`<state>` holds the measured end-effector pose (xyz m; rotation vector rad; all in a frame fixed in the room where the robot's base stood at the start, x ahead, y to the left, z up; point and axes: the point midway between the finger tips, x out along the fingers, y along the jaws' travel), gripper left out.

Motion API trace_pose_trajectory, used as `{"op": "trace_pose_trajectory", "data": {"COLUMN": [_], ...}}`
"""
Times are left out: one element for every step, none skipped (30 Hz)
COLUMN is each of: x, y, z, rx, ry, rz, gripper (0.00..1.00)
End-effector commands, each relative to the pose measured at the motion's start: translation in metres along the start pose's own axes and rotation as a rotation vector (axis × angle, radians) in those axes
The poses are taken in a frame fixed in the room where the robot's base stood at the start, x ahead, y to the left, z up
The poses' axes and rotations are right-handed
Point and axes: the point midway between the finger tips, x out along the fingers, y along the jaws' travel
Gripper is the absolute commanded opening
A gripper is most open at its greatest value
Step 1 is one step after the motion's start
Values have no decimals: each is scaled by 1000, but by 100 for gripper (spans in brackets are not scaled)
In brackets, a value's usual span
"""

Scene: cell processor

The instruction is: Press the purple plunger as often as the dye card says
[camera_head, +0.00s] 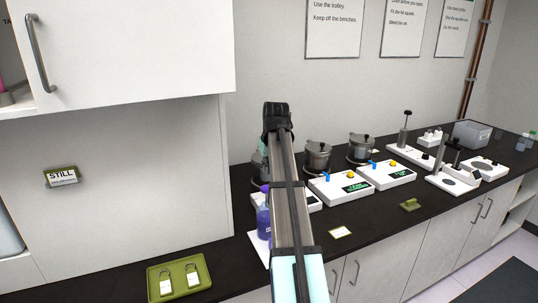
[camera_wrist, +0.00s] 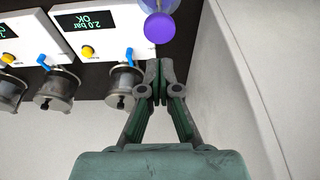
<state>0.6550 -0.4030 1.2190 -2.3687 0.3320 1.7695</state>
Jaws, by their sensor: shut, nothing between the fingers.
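The purple plunger (camera_wrist: 160,28) shows its round top in the wrist view, at the upper middle, on a paler purple bottle. My gripper (camera_wrist: 159,78) is shut and empty. Its fingertips appear just below the plunger's top in the wrist picture, and I cannot tell the gap in depth. In the head view my arm hides the gripper.
White units with lit displays (camera_head: 340,187) and metal pots (camera_head: 318,155) stand right of the bottle. A green tray (camera_head: 180,290) with two tags is at the front left. A wall cabinet (camera_head: 130,50) hangs at the left. Some bench around the yellow-edged card is clear.

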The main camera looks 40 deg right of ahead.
Motion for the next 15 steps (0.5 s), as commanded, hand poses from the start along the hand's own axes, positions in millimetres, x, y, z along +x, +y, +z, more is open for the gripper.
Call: {"op": "trace_pose_trajectory", "data": {"x": [7,12,18,22,26,30,34,37,40,43,45,47,49,50,52], "y": [0,0,-1,-1,0,-1,-1,0,0,0,0,0,0,0,0], "z": [1,1,2,4,5,6,8,8,9,9,10,11,11,11,11], "rx": [0,0,0,0,0,0,0,0,0,0,0,0,0,0,0], "ry": [-2,-2,-3,-2,-2,-2,-2,-1,-1,-1,-1,-1,-1,0,0], "rz": [-1,-1,-1,-1,0,0,0,0,0,0,0,0,0,0,0], "gripper": [0,0,0,0,0,0,0,0,0,0,0,0,0,0,0]}}
